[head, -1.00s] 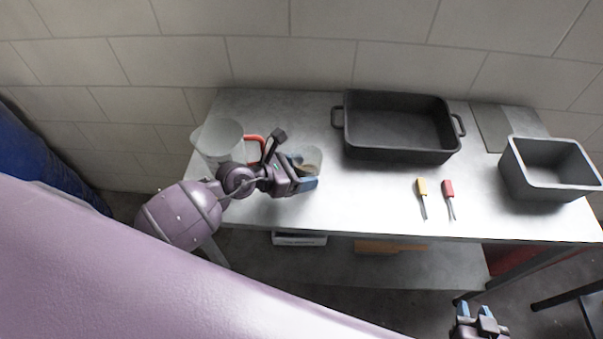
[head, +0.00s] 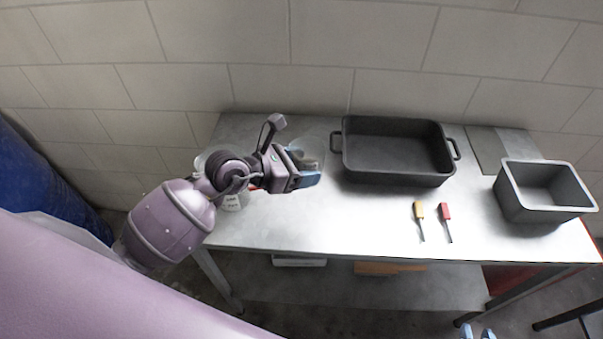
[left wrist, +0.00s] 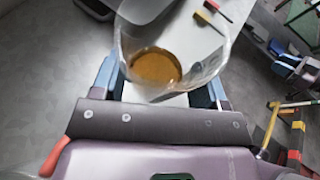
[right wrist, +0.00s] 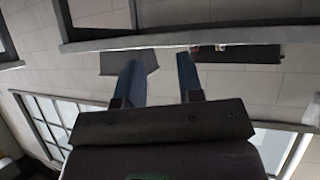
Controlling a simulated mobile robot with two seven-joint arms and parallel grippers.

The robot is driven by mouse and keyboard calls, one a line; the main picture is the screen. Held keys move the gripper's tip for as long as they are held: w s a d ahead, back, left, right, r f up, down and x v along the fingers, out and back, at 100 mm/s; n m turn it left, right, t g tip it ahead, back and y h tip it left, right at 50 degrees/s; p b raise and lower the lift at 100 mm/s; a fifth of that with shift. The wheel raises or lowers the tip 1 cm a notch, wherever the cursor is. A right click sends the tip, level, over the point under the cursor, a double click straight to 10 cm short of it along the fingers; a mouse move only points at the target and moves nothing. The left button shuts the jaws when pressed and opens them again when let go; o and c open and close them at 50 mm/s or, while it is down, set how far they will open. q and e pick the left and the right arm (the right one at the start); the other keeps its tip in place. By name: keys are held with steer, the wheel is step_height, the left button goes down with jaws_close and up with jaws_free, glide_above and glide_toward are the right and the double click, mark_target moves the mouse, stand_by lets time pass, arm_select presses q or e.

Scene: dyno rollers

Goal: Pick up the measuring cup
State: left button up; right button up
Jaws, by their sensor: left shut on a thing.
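A clear cup with an amber-brown layer at its bottom, which I take to be the measuring cup (head: 306,158), is held in my left gripper (head: 304,166). In the left wrist view the clear cup (left wrist: 157,66) sits between the two blue fingers (left wrist: 160,88), which are shut on it. It appears raised above the table. The arm partly hides it in the head view. My right gripper (head: 478,332) is low at the bottom edge of the head view, away from the table. In the right wrist view its fingers (right wrist: 160,80) are apart with nothing between them.
A larger clear vessel with a white label (head: 231,202) stands at the table's left, mostly behind my left arm. A black two-handled pan (head: 395,178), a grey bin (head: 545,205), and yellow (head: 418,210) and red (head: 444,211) handled tools lie to the right. The front centre tabletop is clear.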

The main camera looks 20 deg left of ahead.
mark_target(323, 144)
arm_select(q)
steer(key=shift+r, duration=3.3)
